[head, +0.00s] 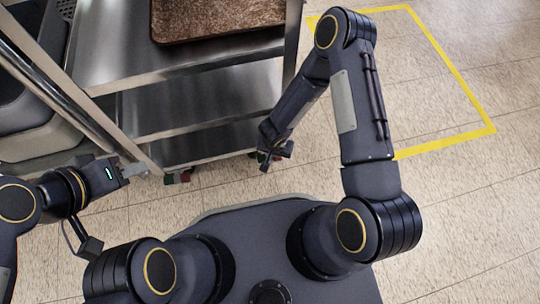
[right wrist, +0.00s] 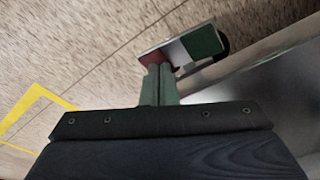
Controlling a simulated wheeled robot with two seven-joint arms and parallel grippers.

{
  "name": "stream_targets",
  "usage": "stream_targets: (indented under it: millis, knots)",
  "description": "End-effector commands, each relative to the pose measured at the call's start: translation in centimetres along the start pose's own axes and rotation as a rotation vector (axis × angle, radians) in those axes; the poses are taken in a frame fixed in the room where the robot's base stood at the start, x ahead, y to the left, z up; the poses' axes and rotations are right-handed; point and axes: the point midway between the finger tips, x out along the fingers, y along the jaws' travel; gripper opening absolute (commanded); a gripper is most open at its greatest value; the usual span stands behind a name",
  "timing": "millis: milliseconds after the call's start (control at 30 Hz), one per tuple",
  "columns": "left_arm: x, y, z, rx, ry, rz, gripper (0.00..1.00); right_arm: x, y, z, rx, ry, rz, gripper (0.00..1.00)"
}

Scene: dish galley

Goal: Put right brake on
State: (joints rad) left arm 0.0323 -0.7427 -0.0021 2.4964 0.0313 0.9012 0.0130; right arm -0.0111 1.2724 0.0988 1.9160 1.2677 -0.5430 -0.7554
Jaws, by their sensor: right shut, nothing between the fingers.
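A steel cart (head: 190,98) stands ahead of me. Its right brake pedal (right wrist: 180,46), with a red end, a pale middle and a green end, shows at a caster in the right wrist view. My right gripper (right wrist: 160,78) is shut and empty, its fingertips at the pedal's red end. I cannot tell whether they touch it. In the head view the right gripper (head: 272,158) is low by the cart's right front corner and largely hides that pedal. A left pedal (head: 178,178), red and green, is at the left front caster. My left gripper (head: 138,170) is near the cart's left front corner; its finger gap is unclear.
A brown tray (head: 215,20) lies on the cart's top. Yellow tape (head: 455,75) marks a bare floor area at the right. A grey and black unit (head: 40,140) stands at the left edge. The floor in front of the cart is clear.

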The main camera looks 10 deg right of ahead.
Motion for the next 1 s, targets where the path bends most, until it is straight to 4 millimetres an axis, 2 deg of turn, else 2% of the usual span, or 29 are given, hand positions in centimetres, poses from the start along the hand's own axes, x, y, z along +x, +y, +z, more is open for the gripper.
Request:
stream_targets:
  millis: [800, 1000]
  knots:
    - [-5.7, 2.6, -2.9, 0.000, 0.000, 0.000, 0.36, -6.1, 0.0, -0.9, -0.001, 0.001, 0.000, 0.00]
    - [-6.4, 2.9, -3.2, 0.000, 0.000, 0.000, 0.36, -6.9, 0.0, -1.1, 0.000, 0.000, 0.000, 0.00]
